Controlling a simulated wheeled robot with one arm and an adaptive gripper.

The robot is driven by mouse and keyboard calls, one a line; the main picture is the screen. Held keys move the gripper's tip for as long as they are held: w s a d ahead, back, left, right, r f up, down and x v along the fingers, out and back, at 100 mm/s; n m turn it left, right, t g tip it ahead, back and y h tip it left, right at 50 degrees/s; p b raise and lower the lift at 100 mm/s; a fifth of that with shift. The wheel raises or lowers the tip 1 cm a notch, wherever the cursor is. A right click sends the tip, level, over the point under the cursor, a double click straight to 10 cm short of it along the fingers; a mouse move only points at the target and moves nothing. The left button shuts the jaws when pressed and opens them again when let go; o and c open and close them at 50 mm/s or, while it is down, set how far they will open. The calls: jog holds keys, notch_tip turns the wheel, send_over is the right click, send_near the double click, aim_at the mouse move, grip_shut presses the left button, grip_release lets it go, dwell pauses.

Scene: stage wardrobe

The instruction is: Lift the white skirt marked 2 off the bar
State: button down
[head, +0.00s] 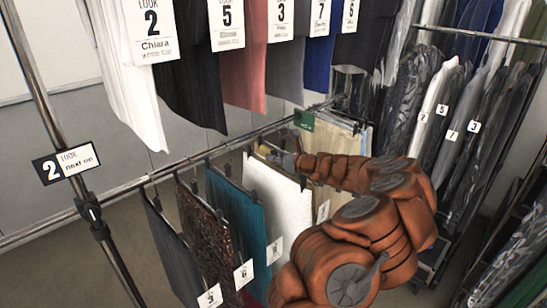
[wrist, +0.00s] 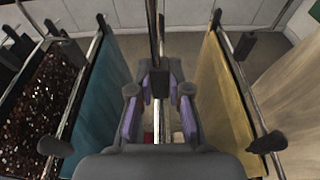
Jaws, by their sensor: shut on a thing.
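The white skirt (head: 279,200) hangs from the lower bar (head: 235,143), between a teal skirt (head: 237,220) and a beige-yellow one. A small white tag (head: 322,212) is at its right edge; its number is too small to read surely. My gripper (head: 284,160) is at the top of the white skirt, with my arm reaching in from the right. In the wrist view my gripper (wrist: 160,118) is shut around the hanger part at its dark middle piece (wrist: 159,83), with teal to the left and yellow to the right. The skirt is seen nearly edge-on there. I cannot tell whether the hook touches the bar.
A sequined skirt (head: 207,240) and a dark grey skirt (head: 172,250) hang further left. Numbered garments, such as the white one marked 2 (head: 125,70), hang from above. A rail post (head: 75,175) stands at left. Another garment rack (head: 470,110) is at right.

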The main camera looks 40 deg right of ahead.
jog(key=s+f+p+v, duration=0.1)
jog(key=f+p+v, duration=0.2)
jog(key=v, duration=1.2)
jog(key=s+f+p+v, duration=0.1)
jog(key=f+p+v, duration=0.3)
jog(key=v, duration=1.1)
jog(key=f+p+v, duration=0.3)
jog(key=f+v, duration=0.1)
jog(key=v, duration=1.2)
jog(key=shift+s+a+p, duration=0.25)
jog(key=shift+s+p, duration=0.1)
jog(key=shift+s, duration=0.15)
